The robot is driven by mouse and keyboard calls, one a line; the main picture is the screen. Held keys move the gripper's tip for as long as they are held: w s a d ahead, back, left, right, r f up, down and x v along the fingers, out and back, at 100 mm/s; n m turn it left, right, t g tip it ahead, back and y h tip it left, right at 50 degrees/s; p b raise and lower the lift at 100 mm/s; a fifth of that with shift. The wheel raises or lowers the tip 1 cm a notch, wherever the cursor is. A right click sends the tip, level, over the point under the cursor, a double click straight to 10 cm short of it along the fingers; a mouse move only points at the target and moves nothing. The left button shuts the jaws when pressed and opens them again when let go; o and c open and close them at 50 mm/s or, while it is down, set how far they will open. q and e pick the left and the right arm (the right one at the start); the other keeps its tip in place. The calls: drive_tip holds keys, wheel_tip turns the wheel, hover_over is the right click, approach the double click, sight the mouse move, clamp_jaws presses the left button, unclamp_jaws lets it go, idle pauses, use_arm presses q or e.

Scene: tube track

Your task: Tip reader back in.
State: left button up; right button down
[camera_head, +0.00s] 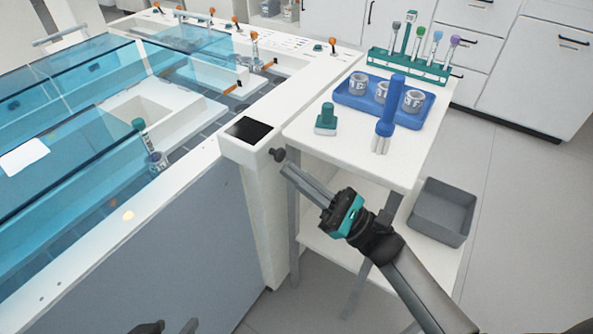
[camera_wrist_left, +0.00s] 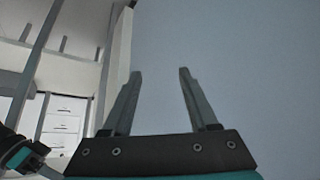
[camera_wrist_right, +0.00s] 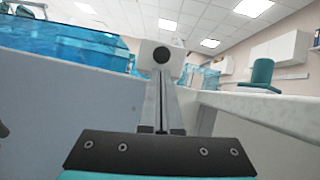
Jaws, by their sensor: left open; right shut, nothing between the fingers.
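A white housing with a black square panel (camera_head: 250,130) on top, which looks like the reader, sits at the near corner of the track. A round black knob (camera_head: 277,154) is on its side; in the right wrist view the knob (camera_wrist_right: 161,55) faces me on the white box end. I cannot tell how far the reader is tilted. My right gripper (camera_head: 286,168) is shut and empty, its fingertips close to the knob; I cannot tell whether they touch. My left gripper (camera_wrist_left: 160,75) is open and empty, low before the grey side panel, barely showing in the head view.
Blue transparent covers (camera_head: 80,150) lie over the track. A white cart (camera_head: 300,137) on the right holds a green-topped stamp-like object (camera_head: 326,118), a blue tray (camera_head: 350,98) with jars, a blue-handled tool (camera_head: 386,125) and a tube rack (camera_head: 405,66). A grey bin (camera_head: 440,211) is below.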

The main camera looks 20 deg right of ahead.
drive_tip(key=shift+r, duration=0.25)
idle(0.4)
